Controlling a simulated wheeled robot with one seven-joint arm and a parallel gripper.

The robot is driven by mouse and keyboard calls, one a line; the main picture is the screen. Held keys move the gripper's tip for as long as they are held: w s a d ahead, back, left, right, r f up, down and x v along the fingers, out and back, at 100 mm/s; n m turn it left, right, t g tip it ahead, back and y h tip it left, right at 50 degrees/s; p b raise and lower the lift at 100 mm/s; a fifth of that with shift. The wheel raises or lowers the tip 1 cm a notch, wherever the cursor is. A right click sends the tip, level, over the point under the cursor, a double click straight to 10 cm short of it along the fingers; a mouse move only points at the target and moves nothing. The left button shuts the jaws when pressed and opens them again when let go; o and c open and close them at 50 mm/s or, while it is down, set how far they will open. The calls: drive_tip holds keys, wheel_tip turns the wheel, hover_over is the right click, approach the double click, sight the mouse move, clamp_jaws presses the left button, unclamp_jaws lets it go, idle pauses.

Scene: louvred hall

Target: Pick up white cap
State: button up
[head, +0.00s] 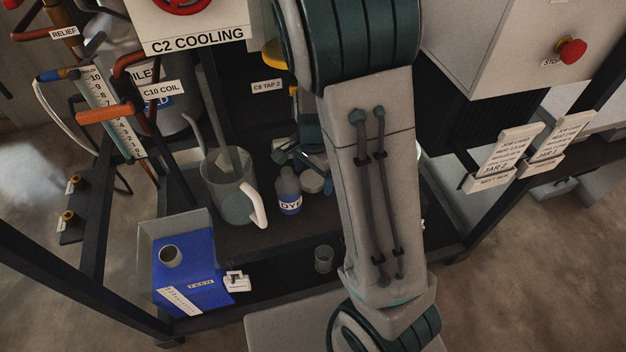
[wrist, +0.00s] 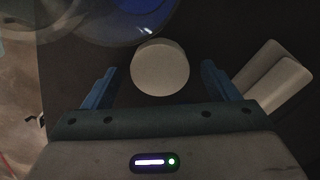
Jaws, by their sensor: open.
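The white cap (wrist: 160,67) is a pale round disc lying on a dark surface in the wrist view. My gripper (wrist: 159,72) is open, with one blue finger on each side of the cap and a gap between each finger and it. I cannot tell how far above the cap the fingers are. In the head view a pale round piece, likely the cap (head: 312,182), sits just right of the dye bottle (head: 289,192). My gripper (head: 313,158) shows partly there behind it, much of it hidden by my arm.
A clear jug (head: 229,188) with a white handle stands left of the bottle. A blue box (head: 186,272) and a small dark cup (head: 324,259) are nearer. In the wrist view a clear round vessel with blue inside (wrist: 140,12) is close above the cap; pale blocks (wrist: 268,82) lie right.

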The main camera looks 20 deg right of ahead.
sight(313, 177)
drive_tip(key=c, duration=1)
drive_tip(key=shift+c, duration=0.3)
drive_tip(key=shift+r, duration=0.2)
drive_tip(key=shift+r, duration=0.25)
wheel_tip(313, 177, up, 4)
drive_tip(key=shift+w+p, duration=0.1)
drive_tip(key=shift+p, duration=0.9)
drive_tip(key=s+d+r+p, duration=0.2)
drive_tip(key=s+d+r, duration=0.4)
drive_tip(key=s, duration=0.4)
drive_tip(key=shift+d, duration=0.15)
drive_tip(key=shift+r, duration=0.15)
wheel_tip(313, 177, up, 5)
drive_tip(key=p, duration=0.5)
